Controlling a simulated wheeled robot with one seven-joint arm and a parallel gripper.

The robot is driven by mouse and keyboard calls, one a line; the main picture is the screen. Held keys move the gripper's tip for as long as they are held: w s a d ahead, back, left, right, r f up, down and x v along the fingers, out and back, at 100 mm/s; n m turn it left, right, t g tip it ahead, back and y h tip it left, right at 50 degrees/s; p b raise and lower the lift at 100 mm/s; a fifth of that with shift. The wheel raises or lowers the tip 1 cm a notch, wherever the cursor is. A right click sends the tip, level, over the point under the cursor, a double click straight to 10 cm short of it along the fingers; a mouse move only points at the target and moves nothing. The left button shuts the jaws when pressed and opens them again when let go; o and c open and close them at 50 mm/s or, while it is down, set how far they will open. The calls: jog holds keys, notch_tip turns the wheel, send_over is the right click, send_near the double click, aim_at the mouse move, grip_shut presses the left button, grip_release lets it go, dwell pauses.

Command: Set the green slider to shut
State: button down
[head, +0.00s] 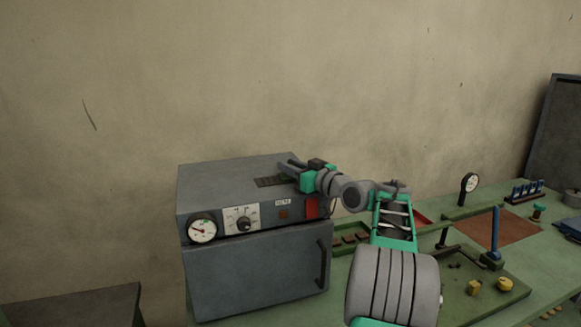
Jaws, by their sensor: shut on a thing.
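A grey metal box (255,275) like an oven stands at the left end of the green bench, with a dark slotted plate (270,182) on its top. My gripper (285,164) reaches over the top of the box from the right, with its fingers at the far end of this plate. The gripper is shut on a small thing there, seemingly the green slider. The slider itself is hidden by the fingers and the teal gripper body, so I cannot tell its setting.
The box front has a round gauge (202,229), a dial (242,219), a red patch (312,208) and a door handle (321,262). The bench (555,275) to the right holds a dial on a stand (468,186), a blue post (495,232) and yellow pieces (505,284). A dark table (75,305) stands left.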

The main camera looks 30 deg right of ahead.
aim_at(268, 181)
dwell(0.3)
jog(key=a+b, duration=0.1)
jog(key=a, duration=0.1)
jog(key=w+a+b, duration=0.1)
jog(key=a+b, duration=0.2)
jog(key=a, duration=0.1)
jog(key=shift+w+a+f+b, duration=0.15)
jog(key=shift+w+f+b, duration=0.05)
jog(key=shift+w+b, duration=0.15)
jog(key=shift+a+r, duration=0.1)
jog(key=shift+a, duration=0.1)
jog(key=shift+r, duration=0.1)
jog(key=c, duration=1.3)
grip_release()
jog(key=shift+a, duration=0.15)
jog(key=shift+o, duration=0.3)
